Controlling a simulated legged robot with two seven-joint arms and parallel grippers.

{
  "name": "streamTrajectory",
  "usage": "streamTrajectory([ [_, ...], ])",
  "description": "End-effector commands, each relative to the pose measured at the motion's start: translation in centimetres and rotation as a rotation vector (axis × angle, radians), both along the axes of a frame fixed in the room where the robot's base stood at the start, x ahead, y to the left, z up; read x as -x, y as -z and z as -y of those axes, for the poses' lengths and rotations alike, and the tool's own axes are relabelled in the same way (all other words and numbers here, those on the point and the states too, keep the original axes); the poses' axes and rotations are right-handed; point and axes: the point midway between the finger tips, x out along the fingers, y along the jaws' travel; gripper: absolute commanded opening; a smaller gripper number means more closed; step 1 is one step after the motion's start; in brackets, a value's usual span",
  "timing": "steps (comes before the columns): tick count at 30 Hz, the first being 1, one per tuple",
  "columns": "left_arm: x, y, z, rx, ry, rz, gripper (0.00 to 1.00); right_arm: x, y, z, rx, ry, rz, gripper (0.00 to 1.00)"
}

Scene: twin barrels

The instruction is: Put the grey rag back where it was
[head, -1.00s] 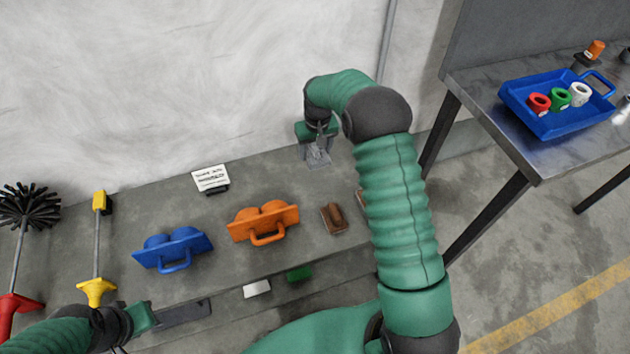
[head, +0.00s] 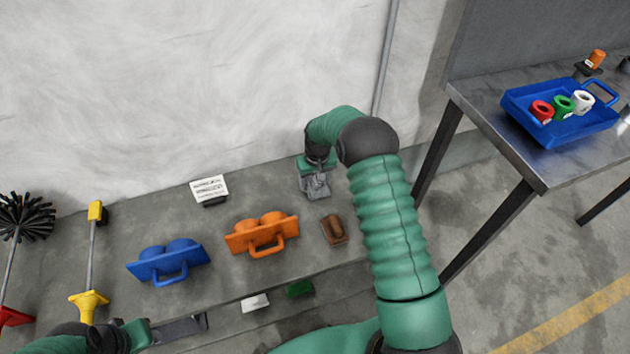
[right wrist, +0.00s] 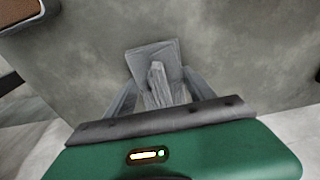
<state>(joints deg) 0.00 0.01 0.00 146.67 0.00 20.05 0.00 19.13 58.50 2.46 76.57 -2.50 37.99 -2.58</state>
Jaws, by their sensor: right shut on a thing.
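The grey rag (head: 317,190) is a small flat square cloth with a raised fold in its middle. My right gripper (head: 314,180) is shut on that fold, over the back right part of the low grey bench (head: 225,295). In the right wrist view the rag (right wrist: 150,57) spreads out beyond the fingers, with its fold between them (right wrist: 159,90). I cannot tell whether the rag touches the bench. My left gripper (head: 180,328) is low at the left, by the bench's front edge; its jaw opening cannot be made out.
A brown brush-like block (head: 333,229) lies just in front of the rag. Orange (head: 262,235) and blue (head: 168,262) twin-barrel holders stand to the left, with a white sign (head: 209,188) behind. A blue tray (head: 545,128) with cups is on the right table.

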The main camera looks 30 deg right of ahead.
Motion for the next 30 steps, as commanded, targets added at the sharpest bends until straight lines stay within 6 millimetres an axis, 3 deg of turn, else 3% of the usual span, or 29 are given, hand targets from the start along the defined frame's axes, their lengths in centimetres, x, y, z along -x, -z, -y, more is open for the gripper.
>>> streamTrajectory([
  [11,0.0,0.3,0.0,0.000,0.000,0.000,0.36,0.0,1.2,0.0,0.000,0.000,-0.002,0.19],
  [12,0.0,0.3,0.0,0.000,0.000,0.000,0.36,0.0,1.3,0.0,-0.001,0.000,-0.003,0.64],
  [17,0.0,0.3,0.0,0.000,0.000,0.000,0.36,0.1,1.4,-0.2,-0.002,0.000,-0.006,0.85],
  [26,0.0,0.7,0.0,0.000,0.000,0.000,0.36,0.2,1.5,-0.5,-0.007,-0.003,-0.009,0.85],
  [28,0.0,1.0,0.0,0.000,0.000,-0.001,0.36,0.2,0.5,-0.5,-0.008,-0.003,-0.008,0.85],
  [30,0.0,-0.2,0.0,0.000,0.000,-0.001,0.36,0.3,-1.4,-0.4,-0.005,-0.002,-0.007,0.85],
])
